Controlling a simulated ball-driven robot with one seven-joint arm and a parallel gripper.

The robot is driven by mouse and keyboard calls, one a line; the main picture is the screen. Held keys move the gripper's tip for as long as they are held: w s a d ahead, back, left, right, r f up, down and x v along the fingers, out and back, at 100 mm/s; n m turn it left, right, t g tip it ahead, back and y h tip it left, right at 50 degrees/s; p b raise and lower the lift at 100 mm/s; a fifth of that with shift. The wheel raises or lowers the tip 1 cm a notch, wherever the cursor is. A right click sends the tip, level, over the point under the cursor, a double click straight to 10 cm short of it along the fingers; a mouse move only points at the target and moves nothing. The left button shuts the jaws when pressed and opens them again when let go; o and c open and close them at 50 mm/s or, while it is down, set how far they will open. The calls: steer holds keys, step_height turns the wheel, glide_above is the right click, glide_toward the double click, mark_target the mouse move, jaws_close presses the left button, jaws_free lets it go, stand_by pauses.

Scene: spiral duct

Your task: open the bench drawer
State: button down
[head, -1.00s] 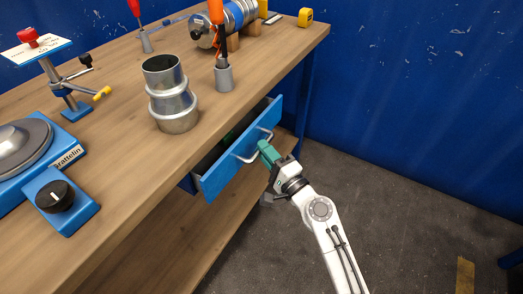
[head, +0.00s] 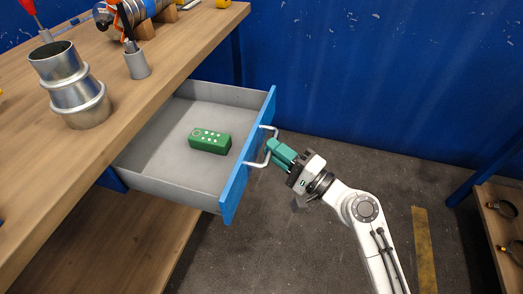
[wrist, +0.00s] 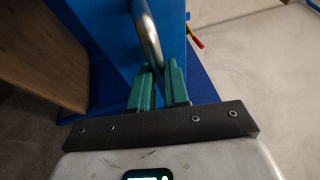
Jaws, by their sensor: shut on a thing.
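The bench drawer (head: 165,150) is pulled well out from under the wooden bench top, with its grey interior exposed. Its blue front (head: 247,160) carries a silver bar handle (head: 266,148). My gripper (head: 272,150) has its green fingers shut on that handle. In the wrist view, the gripper (wrist: 158,80) has the curved metal handle (wrist: 148,35) between its two fingertips, with the blue drawer front (wrist: 105,30) close behind. A green box with light dots (head: 210,141) lies inside the drawer.
The wooden bench top (head: 150,75) holds a stepped metal duct piece (head: 75,90) and a grey cup with a tool (head: 137,62). A blue wall (head: 380,70) stands behind. A shelf (head: 500,215) stands at the right. Grey floor lies clear around my arm.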

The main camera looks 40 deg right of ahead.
steer(key=shift+s+d+f, duration=0.1)
steer(key=shift+s+d, duration=0.1)
steer(key=shift+s, duration=0.05)
steer(key=c, duration=1.1)
jaws_free()
steer(key=b+v, duration=0.2)
steer(key=v, duration=0.8)
steer(key=shift+s, duration=0.35)
steer(key=shift+d+f, duration=0.1)
